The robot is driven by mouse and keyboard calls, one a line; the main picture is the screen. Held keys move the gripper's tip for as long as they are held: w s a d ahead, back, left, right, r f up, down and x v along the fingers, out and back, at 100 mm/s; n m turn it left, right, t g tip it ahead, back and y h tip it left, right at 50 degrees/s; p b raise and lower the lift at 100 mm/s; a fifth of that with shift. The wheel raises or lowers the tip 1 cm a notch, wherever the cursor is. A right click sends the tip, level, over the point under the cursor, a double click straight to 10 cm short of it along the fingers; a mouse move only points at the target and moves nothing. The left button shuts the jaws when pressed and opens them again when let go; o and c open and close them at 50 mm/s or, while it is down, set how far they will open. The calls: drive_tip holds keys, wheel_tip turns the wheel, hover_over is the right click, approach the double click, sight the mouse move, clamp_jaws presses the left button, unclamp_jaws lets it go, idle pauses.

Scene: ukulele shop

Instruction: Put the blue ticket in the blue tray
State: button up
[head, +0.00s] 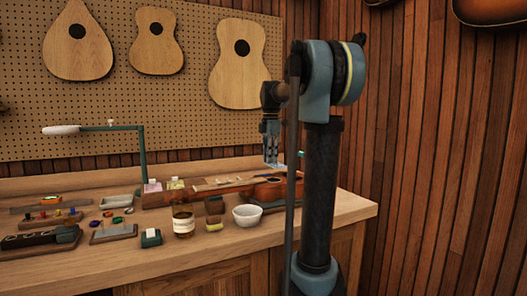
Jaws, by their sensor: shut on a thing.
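My gripper (271,161) hangs fingers down above the back right part of the workbench, over the ukulele. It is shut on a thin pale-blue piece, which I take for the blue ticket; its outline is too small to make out. A small light-blue patch (301,154) shows beside my arm's column at the back of the bench. It may be part of the blue tray, but my arm hides most of that spot and I cannot tell. No other blue tray is clear in view.
A ukulele (268,188) lies on the workbench (330,208) below my gripper. In front stand a white bowl (247,215) and a brown jar (183,222). A pink card (152,186) and a yellow card (175,184) stand near a green post (141,155). Small trays and tools crowd the left.

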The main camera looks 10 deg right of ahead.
drive_tip(key=w+r, duration=0.1)
drive_tip(key=w, duration=1.3)
drive_tip(key=shift+w+a, duration=0.15)
drive_tip(key=shift+a, duration=0.2)
drive_tip(key=shift+f, duration=6.25)
drive_tip(key=o, duration=0.8)
drive_tip(key=shift+o, duration=0.5)
drive_tip(key=shift+o, duration=0.9)
